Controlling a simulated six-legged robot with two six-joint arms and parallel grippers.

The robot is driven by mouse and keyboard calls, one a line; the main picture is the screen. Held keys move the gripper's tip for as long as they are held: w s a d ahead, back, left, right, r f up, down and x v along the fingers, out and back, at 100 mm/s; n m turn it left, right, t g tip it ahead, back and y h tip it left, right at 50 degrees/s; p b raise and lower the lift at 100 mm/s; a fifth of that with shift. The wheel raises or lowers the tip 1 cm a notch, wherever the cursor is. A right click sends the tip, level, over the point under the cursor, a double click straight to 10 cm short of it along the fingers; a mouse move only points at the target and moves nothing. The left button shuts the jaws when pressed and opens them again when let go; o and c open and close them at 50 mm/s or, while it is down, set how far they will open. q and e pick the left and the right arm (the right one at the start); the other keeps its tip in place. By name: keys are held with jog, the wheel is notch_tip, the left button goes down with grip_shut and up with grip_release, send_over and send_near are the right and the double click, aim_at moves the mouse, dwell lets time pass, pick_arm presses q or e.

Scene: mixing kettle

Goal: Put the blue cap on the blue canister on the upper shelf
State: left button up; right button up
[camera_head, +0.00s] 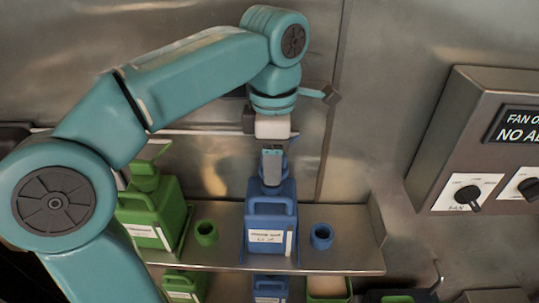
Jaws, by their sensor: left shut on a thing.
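The blue canister (270,220) stands upright on the upper shelf, with a white label on its front and a handle at its upper left. My left gripper (271,166) comes down from above, right over the canister's top. Its fingers are shut on a blue piece at the canister's neck (271,188), which seems to be the blue cap. The fingers hide much of it, so I cannot tell whether it is seated. A small blue ring-shaped piece (321,236) with a dark opening sits on the shelf just right of the canister. My right gripper is not in view.
A green canister (150,215) and a small green ring-shaped piece (206,232) stand left on the upper shelf (352,260). More green and blue containers (269,287) stand below. A control box with knobs (470,150) is on the right wall. The shelf's right end is clear.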

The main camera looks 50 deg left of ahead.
pick_arm(q)
jog(key=shift+w+d, duration=0.1)
jog(key=shift+s+a, duration=0.25)
jog(key=shift+s, duration=0.2)
jog(key=shift+w+d+f+b, duration=0.25)
jog(key=shift+w+f+b, duration=0.05)
jog(key=shift+w+f, duration=0.1)
jog(key=shift+s+a+f+b, duration=0.15)
jog(key=shift+s+f+b, duration=0.15)
jog(key=shift+s+f, duration=0.1)
jog(key=shift+w, duration=0.35)
jog(key=shift+s, duration=0.3)
jog(key=shift+f, duration=0.1)
jog(key=shift+w+f, duration=0.1)
